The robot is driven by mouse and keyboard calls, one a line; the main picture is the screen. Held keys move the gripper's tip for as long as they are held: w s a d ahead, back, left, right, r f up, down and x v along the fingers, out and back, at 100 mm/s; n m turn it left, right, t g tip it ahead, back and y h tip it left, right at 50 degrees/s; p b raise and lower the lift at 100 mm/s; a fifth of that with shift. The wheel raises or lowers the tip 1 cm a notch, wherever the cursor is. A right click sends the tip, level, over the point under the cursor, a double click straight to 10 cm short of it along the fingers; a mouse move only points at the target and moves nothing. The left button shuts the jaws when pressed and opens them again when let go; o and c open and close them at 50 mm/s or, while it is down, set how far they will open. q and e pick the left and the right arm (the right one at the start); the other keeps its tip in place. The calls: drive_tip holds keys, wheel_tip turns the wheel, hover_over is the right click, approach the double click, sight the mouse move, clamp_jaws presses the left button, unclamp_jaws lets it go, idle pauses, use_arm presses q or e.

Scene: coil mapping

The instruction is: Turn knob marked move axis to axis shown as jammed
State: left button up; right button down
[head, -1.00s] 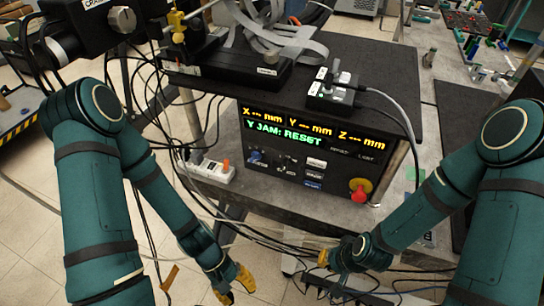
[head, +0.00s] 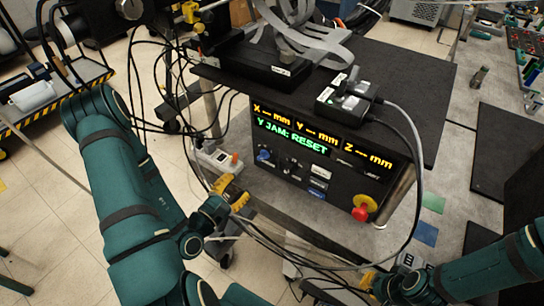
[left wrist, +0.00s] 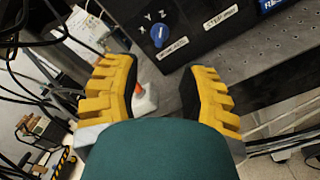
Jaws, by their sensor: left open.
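The control box's screen (head: 300,140) shows "Y JAM: RESET" in green under dashed X, Y and Z readings. The blue knob (head: 263,155) sits at the left of the panel below the screen. It also shows in the left wrist view (left wrist: 158,36), above a "MOVE AXIS" label and with letters around it; I cannot tell which letter its pointer marks. My left gripper (head: 232,192) is open and empty, below and left of the knob, apart from it. Its yellow fingers (left wrist: 162,80) spread wide in the left wrist view. My right gripper (head: 367,279) is low, partly hidden, its opening unclear.
A red stop button (head: 361,212) on a yellow base is at the panel's right. A white power strip (head: 216,157) with an orange switch lies left of the box. Loose black cables (head: 270,235) hang below the table's front edge. A black switch box (head: 345,97) sits on top.

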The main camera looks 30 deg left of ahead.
sight(262, 158)
use_arm(q)
drive_tip(key=w, duration=0.9)
drive_tip(key=w+d, duration=0.1)
drive_tip(key=w, duration=0.3)
drive_tip(key=shift+w, duration=0.2)
clamp_jaws()
drive_tip(key=shift+s+r, duration=0.1)
